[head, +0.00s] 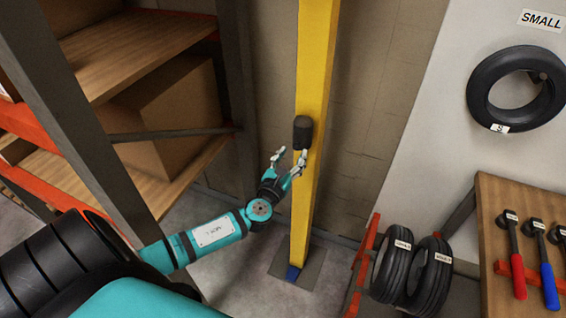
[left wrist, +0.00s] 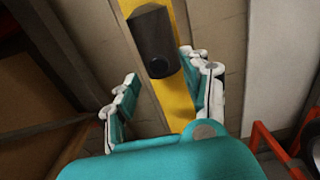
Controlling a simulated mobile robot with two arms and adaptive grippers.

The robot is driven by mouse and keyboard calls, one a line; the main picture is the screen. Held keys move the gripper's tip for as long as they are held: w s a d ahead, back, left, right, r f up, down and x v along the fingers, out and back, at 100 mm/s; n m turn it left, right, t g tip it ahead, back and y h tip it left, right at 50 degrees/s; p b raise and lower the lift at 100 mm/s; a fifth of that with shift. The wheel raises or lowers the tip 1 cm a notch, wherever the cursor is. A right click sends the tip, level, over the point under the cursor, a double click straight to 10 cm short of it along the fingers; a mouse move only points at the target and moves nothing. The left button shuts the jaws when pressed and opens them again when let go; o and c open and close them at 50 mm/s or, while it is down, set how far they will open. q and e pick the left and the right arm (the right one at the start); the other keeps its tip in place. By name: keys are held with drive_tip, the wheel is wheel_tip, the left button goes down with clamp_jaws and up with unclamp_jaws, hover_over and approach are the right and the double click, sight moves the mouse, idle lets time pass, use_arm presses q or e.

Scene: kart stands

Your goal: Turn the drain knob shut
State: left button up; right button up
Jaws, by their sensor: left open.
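A dark drain knob (head: 303,132) sticks out from a yellow upright post (head: 314,60) in the middle of the head view. In the left wrist view the knob (left wrist: 154,42) shows as a dark block in front of the yellow post (left wrist: 178,108). My left gripper (head: 289,158) is open and empty, just below and left of the knob. In the left wrist view its two fingers (left wrist: 158,82) stand apart, with the knob beyond and between their lines. I cannot tell whether a finger touches the knob. My right gripper is not in view.
Wooden shelves (head: 130,50) with a cardboard box (head: 170,110) stand at left. At right are small tires (head: 395,262) on a red rack, a wall tire (head: 480,85) and a wooden bench (head: 530,190) with hammers. The post's base plate (head: 310,265) rests on the floor.

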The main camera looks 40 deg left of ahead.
use_arm(q)
drive_tip(key=v, duration=0.9)
drive_tip(key=shift+w, duration=0.1)
